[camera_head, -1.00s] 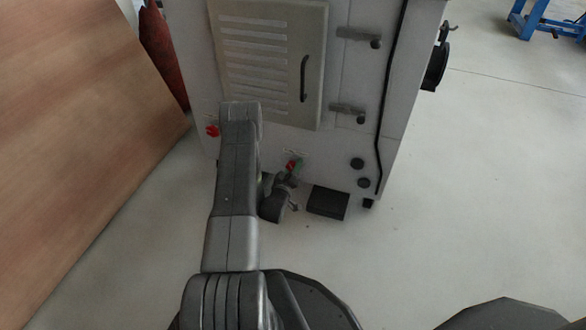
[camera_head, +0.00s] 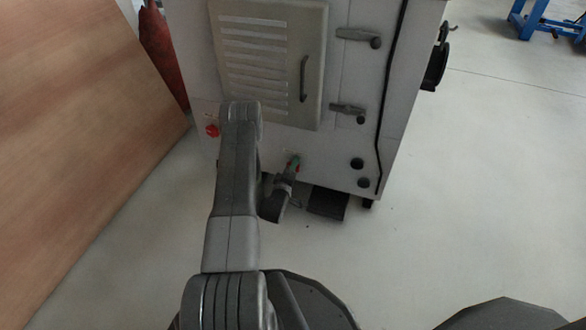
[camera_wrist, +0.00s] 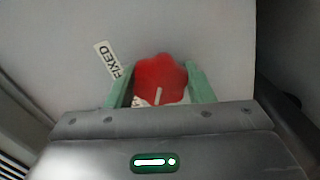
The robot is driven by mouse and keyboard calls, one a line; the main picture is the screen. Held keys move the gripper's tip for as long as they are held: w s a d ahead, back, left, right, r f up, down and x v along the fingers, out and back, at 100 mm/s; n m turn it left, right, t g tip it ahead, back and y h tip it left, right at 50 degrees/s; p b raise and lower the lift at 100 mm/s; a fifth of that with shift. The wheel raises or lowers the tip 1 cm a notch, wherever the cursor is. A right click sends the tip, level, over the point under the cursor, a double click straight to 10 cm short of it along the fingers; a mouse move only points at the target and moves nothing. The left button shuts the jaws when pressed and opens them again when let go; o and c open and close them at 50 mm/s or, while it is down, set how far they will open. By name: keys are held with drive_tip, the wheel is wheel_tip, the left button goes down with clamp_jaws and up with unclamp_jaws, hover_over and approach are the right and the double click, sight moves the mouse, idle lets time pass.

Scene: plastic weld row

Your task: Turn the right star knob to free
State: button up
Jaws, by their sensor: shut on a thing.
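The right star knob (camera_wrist: 160,78) is red and lobed, with a short white mark on its face, and sits on the pale cabinet panel. A label reading FIXED (camera_wrist: 107,60) is beside it at the upper left in the wrist view. No "free" label shows. My gripper (camera_wrist: 163,85) has its green fingers on both sides of the knob and is shut on it. In the head view my gripper (camera_head: 294,163) is at the low front of the cabinet and covers most of the knob.
Another red knob (camera_head: 212,130) is on the cabinet (camera_head: 348,160) to the left. A louvred door (camera_head: 268,60) with a black handle is above. A black box (camera_head: 327,203) lies at the cabinet's foot.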

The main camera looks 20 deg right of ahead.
drive_tip(key=shift+f, duration=0.1)
drive_tip(key=o, duration=1)
drive_tip(key=shift+c, duration=0.2)
drive_tip(key=p+v, duration=0.4)
drive_tip(key=v, duration=1)
drive_tip(key=shift+w, duration=0.1)
drive_tip(key=b+x, duration=0.4)
drive_tip(key=x, duration=1)
